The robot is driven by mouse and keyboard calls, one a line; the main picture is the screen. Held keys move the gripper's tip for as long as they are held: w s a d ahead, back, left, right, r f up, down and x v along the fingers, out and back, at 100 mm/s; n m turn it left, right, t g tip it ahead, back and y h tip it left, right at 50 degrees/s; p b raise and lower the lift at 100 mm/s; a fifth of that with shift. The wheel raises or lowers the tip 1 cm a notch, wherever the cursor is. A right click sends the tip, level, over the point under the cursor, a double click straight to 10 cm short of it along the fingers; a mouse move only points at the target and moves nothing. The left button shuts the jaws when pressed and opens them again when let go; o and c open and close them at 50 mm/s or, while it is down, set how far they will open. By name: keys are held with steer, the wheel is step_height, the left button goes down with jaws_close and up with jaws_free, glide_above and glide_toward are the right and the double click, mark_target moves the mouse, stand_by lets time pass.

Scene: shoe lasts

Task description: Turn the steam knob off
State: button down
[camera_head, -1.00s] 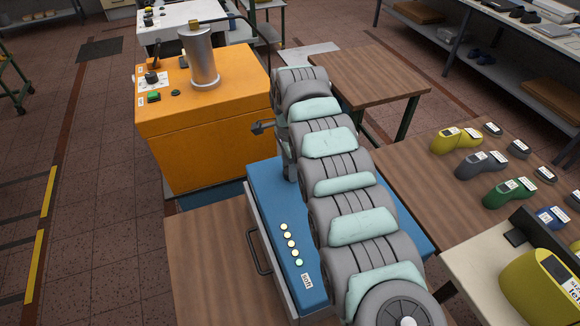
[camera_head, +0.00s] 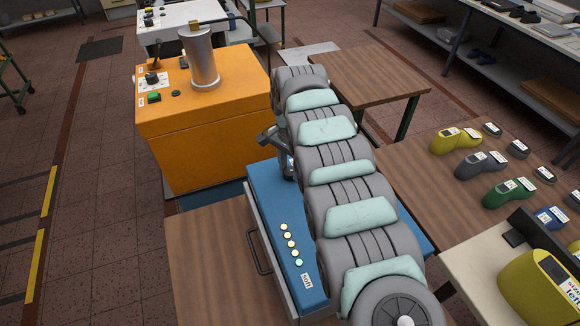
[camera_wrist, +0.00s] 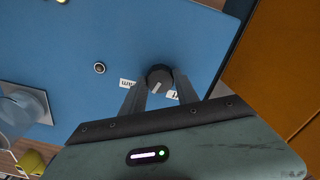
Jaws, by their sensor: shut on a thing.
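In the wrist view, a round black knob (camera_wrist: 158,76) with a pale pointer bar sits on the blue machine top (camera_wrist: 90,35). My gripper (camera_wrist: 158,82) reaches it with one finger on each side and is shut on it. The pointer bar lies slanted across the knob. A small white label lies to its left, and another below it is partly covered by a finger; I cannot read them surely. In the head view, the blue machine (camera_head: 268,200) stands under my arm. The end of my gripper (camera_head: 272,140) shows there only partly, and the knob is hidden.
A silver button (camera_wrist: 99,68) sits left of the knob. Several lamps (camera_head: 290,244) line the blue machine's front. An orange machine (camera_head: 205,125) with a metal cylinder stands behind it. Shoe lasts (camera_head: 510,192) lie on the wooden table at right.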

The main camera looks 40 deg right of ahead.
mark_target(290, 171)
steer(key=n, duration=0.5)
steer(key=shift+a+n, duration=0.1)
steer(key=shift+n, duration=0.2)
steer(key=n, duration=0.6)
steer(key=shift+n+b, duration=0.3)
steer(key=shift+n, duration=0.1)
steer(key=c, duration=0.9)
jaws_free()
step_height(290, 171, up, 11)
steer(key=shift+f+p, duration=0.1)
steer(key=shift+p, duration=0.55)
